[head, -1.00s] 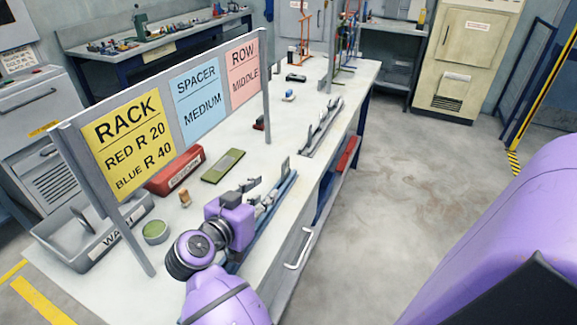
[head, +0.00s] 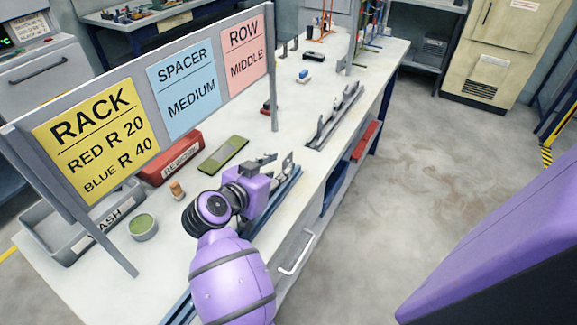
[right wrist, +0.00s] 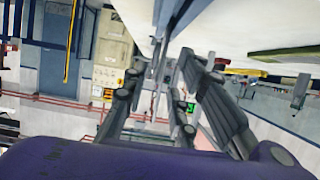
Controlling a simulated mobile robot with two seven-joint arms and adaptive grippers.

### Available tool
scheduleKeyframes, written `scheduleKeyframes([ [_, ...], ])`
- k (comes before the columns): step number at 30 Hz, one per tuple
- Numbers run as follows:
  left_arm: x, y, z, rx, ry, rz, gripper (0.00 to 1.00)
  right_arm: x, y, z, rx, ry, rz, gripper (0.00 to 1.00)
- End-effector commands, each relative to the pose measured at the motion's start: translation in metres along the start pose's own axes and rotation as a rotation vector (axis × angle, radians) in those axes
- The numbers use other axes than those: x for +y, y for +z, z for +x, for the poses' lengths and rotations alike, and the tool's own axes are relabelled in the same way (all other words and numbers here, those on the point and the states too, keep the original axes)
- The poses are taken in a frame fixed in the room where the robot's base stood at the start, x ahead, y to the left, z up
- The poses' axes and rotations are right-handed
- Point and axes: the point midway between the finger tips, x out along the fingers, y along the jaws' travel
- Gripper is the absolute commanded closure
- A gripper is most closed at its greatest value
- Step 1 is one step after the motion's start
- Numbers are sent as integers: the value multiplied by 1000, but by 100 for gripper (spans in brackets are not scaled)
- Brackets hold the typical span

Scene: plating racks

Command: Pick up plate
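My right gripper (head: 270,165) is over the near part of the bench, at a blue-and-grey rail holder (head: 287,189). Its fingers also show in the right wrist view (right wrist: 165,100), spread apart with a gap between them. A thin grey upright piece (right wrist: 158,65) shows in or beyond that gap; I cannot tell whether it is the plate or part of the holder. No plate can be made out for certain, as the gripper and arm hide part of the holder. My left gripper is not in view.
A sign board (head: 150,105) on posts stands left of the arm. Near it are a grey tub (head: 65,240), a red box (head: 172,160), a round green-topped tin (head: 144,227) and a green pad (head: 223,154). A second grey rail (head: 335,117) lies farther along the white bench (head: 290,115).

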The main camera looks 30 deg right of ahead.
Motion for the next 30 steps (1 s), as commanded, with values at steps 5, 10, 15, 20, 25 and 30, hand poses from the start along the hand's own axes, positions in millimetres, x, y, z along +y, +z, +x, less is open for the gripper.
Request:
scheduleKeyframes([
  [5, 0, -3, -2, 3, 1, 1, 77, -2, -6, 27, 5, 0, 0, 74],
  [10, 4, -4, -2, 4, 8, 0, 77, -2, -4, 46, 1, -1, 1, 74],
  [15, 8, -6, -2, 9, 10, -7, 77, -2, -3, 48, 0, -1, 1, 74],
  [20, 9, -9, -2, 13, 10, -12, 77, -2, -3, 48, 0, -1, 1, 82],
  [25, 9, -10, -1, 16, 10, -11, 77, -2, -3, 48, 0, -1, 1, 100],
  [30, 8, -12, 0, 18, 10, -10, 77, -2, -3, 48, 1, -1, 1, 100],
])
